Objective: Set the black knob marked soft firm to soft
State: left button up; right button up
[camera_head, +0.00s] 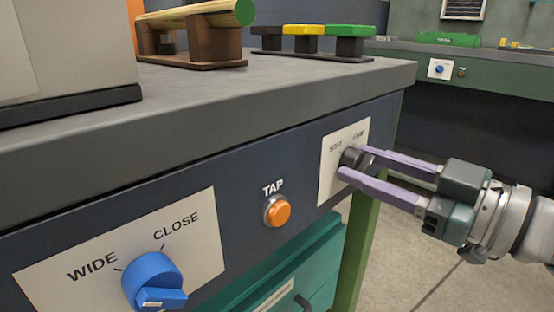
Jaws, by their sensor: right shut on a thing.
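The black knob (352,157) sits on a pale plate (329,185) on the front of the dark blue bench, toward its right end. Small lettering stands above the knob, too small and slanted to read surely. My right gripper (350,164) reaches in from the right, with its two pale purple fingers shut on the black knob, one above and one below. The fingers cover part of the knob, and I cannot tell which mark it points to. My left gripper is not in view.
A blue knob (153,281) marked WIDE and CLOSE and an orange button (277,212) marked TAP share the panel. The grey benchtop (230,100) overhangs them. A teal drawer unit (290,268) stands below. Open floor (400,270) lies at right.

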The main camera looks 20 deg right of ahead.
grip_shut()
jog(key=shift+n, duration=0.3)
jog(key=n+p, duration=0.1)
jog(key=n, duration=0.1)
jog(key=shift+r+n, duration=0.1)
jog(key=shift+n, duration=0.2)
jog(key=n+p, duration=0.1)
jog(key=n, duration=0.3)
jog(key=shift+n, duration=0.3)
jog(key=n, duration=0.4)
jog(key=shift+n, duration=0.3)
jog(key=n, duration=0.4)
jog(key=shift+n, duration=0.7)
